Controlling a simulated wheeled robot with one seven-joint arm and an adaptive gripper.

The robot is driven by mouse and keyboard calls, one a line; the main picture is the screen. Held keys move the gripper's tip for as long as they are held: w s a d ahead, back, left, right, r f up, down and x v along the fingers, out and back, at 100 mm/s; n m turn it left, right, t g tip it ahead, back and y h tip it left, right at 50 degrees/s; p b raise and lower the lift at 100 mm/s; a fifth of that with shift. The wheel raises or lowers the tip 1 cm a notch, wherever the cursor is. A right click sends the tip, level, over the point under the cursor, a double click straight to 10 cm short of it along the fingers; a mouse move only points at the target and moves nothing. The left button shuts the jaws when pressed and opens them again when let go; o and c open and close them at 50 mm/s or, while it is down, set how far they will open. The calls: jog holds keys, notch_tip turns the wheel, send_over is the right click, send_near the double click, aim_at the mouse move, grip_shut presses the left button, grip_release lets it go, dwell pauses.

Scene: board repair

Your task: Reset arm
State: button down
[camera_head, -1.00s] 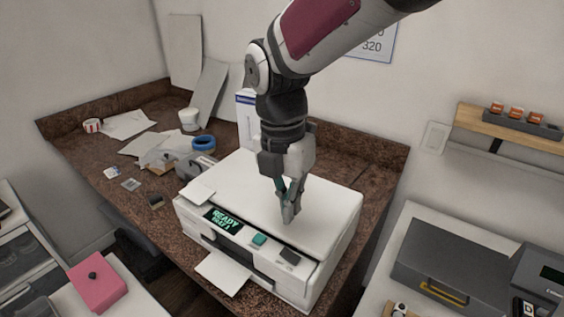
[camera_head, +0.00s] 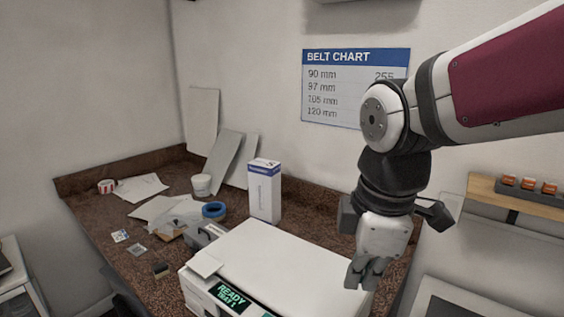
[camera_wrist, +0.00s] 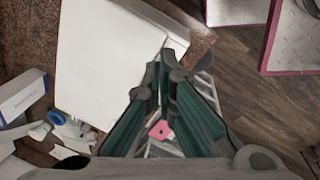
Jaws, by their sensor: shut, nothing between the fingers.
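My gripper (camera_head: 366,272) hangs fingers down from my raised arm, at the right side of the white printer (camera_head: 275,250). Its fingers are shut and empty. In the wrist view, my gripper (camera_wrist: 164,72) shows its two green-padded fingers meeting at the tips, with the printer's white top (camera_wrist: 105,60) beside them on the left and the wood floor to the right. The printer's display (camera_head: 232,296) reads READY and a second line that is hard to read. The printer's lower front is cut off in the head view.
A white and blue box (camera_head: 264,192) stands behind the printer. A belt chart (camera_head: 352,95) hangs on the wall.

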jog(key=s+d+r+m+t, duration=0.2)
jog(key=s+d+m, duration=0.5)
jog(key=m, duration=0.9)
jog(key=shift+s+d+r+t, duration=0.2)
jog(key=shift+s+d+t, duration=0.15)
jog(key=shift+s+t, duration=0.3)
jog(key=shift+a, duration=0.1)
